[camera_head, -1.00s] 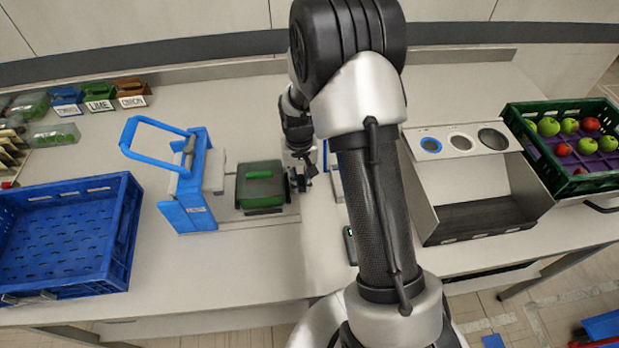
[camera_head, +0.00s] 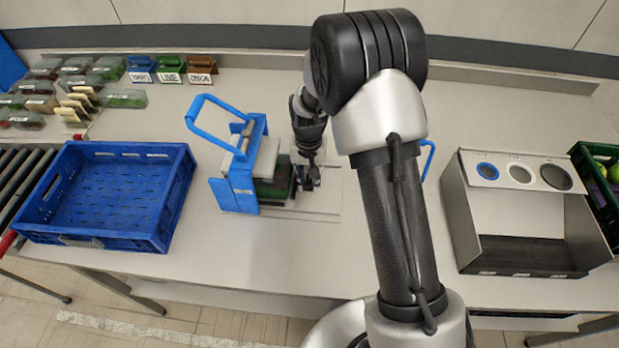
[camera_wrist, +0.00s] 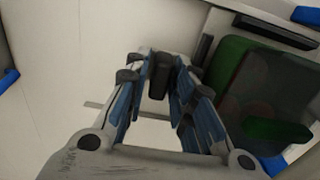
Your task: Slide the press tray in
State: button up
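The press (camera_head: 238,190) is a blue frame with a looped blue lever and a light grey block, standing on a pale base. The press tray, carrying a dark green container (camera_head: 283,183), is at its right side, with the container's left part hidden by the press. My gripper (camera_head: 308,181) is low at the tray's right end. In the wrist view, the fingers of my gripper (camera_wrist: 160,72) close around a short black upright post (camera_wrist: 158,78), which looks like the tray's handle. The green container also shows at the right there (camera_wrist: 262,85).
A blue crate (camera_head: 175,205) stands left of the press, with a roller conveyor (camera_head: 20,180) beyond it. Small labelled bins (camera_head: 171,69) and clear boxes are at the back left. A grey bin with round openings (camera_head: 465,215) stands right of my arm.

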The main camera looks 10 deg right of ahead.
jog(key=shift+r, duration=0.1)
notch_tip(320, 180, up, 12)
dwell(0.5)
jog(key=shift+c, duration=0.2)
